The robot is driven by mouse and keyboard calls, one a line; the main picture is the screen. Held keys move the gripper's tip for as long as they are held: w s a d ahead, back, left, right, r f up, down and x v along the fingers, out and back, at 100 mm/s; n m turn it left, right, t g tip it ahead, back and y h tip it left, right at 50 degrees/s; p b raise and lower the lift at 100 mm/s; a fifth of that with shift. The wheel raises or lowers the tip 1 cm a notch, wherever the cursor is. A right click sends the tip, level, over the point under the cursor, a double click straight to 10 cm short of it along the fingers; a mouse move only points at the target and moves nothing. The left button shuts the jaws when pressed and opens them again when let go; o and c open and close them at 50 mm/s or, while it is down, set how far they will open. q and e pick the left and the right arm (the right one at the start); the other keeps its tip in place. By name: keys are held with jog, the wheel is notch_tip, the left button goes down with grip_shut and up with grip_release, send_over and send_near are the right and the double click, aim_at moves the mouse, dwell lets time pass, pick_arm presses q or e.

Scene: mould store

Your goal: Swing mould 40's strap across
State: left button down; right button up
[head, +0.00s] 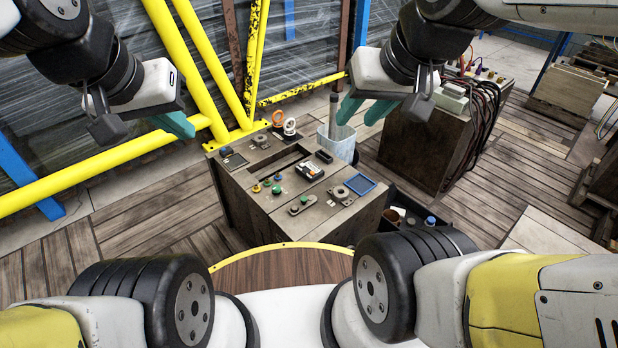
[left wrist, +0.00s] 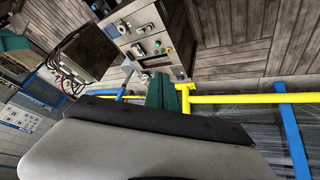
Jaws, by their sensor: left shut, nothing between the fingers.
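A wooden block-like stand (head: 240,190) is in front of me. I cannot read the number 40 or tell which part is the strap. My left gripper (head: 178,124) is shut and empty, in the air left of the stand; its finger also shows in the left wrist view (left wrist: 160,92). My right gripper (head: 362,109) is open and seems empty, above and beyond the stand's far right side.
A dark-and-orange device (head: 310,171), a blue-framed pad (head: 360,184) and several small knobs are on the stand. A pale bucket (head: 338,143) is behind it. A dark tote (head: 420,226) is at right. Yellow rails (head: 120,158) run at left. A cabinet with cables (head: 420,140) stands right.

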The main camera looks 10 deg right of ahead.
pick_arm(q)
jog(key=w+d+f+m+g+y, duration=0.1)
jog(key=w+d+f+m+g, duration=0.1)
jog(key=w+d+f+m, duration=0.6)
jog(key=w+d+f+m+g+y, duration=0.1)
jog(key=w+d+f+m, duration=0.4)
jog(key=w, duration=0.6)
jog(key=d+f+m, duration=0.5)
jog(key=f, duration=0.4)
jog(key=d+f+m+y, duration=0.1)
jog(key=d+f+m, duration=0.4)
jog(key=f, duration=0.4)
jog(key=w+d+f+m, duration=0.1)
jog(key=d+f+m, duration=0.4)
jog(key=f, duration=0.4)
jog(key=shift+d+m+g+y, duration=0.4)
jog(key=shift+d, duration=0.05)
jog(key=shift+w+f, duration=0.1)
